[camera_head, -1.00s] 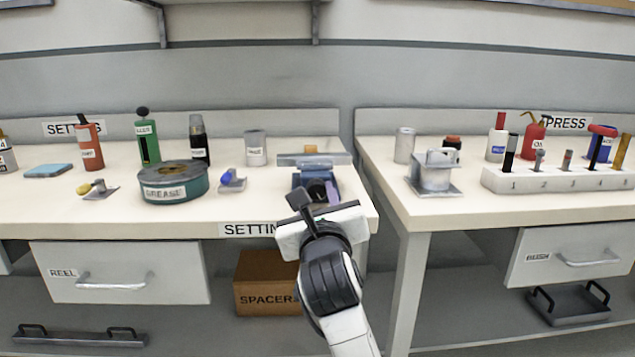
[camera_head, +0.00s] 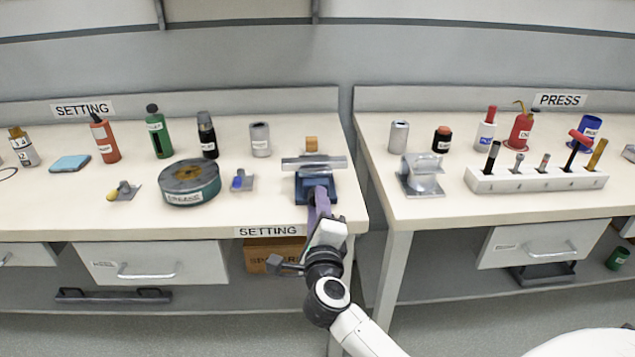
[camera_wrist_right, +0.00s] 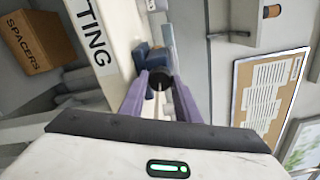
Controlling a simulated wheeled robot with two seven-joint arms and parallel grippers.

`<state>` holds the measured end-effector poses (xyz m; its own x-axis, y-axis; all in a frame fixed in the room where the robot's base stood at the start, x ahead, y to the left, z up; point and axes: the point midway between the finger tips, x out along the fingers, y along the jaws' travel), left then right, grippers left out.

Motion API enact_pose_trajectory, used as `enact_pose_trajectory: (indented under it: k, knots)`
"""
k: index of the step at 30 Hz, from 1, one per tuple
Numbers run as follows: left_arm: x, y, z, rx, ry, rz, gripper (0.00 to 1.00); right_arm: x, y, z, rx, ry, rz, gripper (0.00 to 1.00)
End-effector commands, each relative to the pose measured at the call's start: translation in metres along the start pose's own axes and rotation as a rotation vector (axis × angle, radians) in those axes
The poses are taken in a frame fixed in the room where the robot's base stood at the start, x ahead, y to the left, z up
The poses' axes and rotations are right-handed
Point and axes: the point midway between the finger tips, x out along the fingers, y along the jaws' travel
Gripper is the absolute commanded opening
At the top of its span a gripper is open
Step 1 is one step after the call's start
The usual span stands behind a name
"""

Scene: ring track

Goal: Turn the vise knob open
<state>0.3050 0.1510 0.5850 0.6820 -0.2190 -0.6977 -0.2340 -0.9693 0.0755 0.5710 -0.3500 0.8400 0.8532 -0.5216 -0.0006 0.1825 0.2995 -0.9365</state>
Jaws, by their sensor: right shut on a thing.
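The vise (camera_head: 314,183) is a blue body with a grey metal bar across its top, near the right front corner of the SETTING bench. My right gripper (camera_head: 317,196) reaches up to its front from below. In the right wrist view the purple fingers (camera_wrist_right: 163,100) are shut on the dark round vise knob (camera_wrist_right: 159,80), one finger on each side. The blue vise body (camera_wrist_right: 140,56) shows behind the knob there. In the head view the fingers hide the knob. My left gripper is not in view.
The green grease tin (camera_head: 190,184) and a small blue-handled clamp (camera_head: 242,181) stand left of the vise. A small orange block (camera_head: 311,144) sits behind it. A gap separates this bench from the PRESS bench (camera_head: 440,209). A spacers box (camera_wrist_right: 38,40) lies below.

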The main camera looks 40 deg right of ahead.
Motion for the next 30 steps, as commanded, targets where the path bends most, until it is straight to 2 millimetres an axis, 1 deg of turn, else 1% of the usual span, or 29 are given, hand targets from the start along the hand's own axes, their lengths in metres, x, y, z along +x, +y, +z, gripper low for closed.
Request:
enact_pose_trajectory:
  k: [1, 8, 12, 16, 21, 30]
  knots:
    - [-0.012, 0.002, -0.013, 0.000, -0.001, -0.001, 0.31, -0.001, -0.007, 0.003, -0.047, 0.000, 0.005, 0.07]
    - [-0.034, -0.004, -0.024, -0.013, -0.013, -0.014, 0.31, -0.001, -0.006, 0.003, -0.264, 0.000, 0.006, 0.07]
    - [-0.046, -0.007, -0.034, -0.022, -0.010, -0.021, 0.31, -0.001, -0.005, 0.003, -0.396, 0.000, 0.005, 0.07]
    - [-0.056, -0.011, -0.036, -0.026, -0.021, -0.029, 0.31, -0.001, -0.004, 0.002, -0.515, 0.000, 0.006, 0.07]
    - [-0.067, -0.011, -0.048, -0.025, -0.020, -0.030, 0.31, -0.001, -0.003, 0.002, -0.657, 0.000, 0.004, 0.07]
    - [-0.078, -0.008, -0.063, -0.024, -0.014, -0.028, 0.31, 0.000, 0.000, 0.001, -0.835, -0.001, 0.003, 0.07]
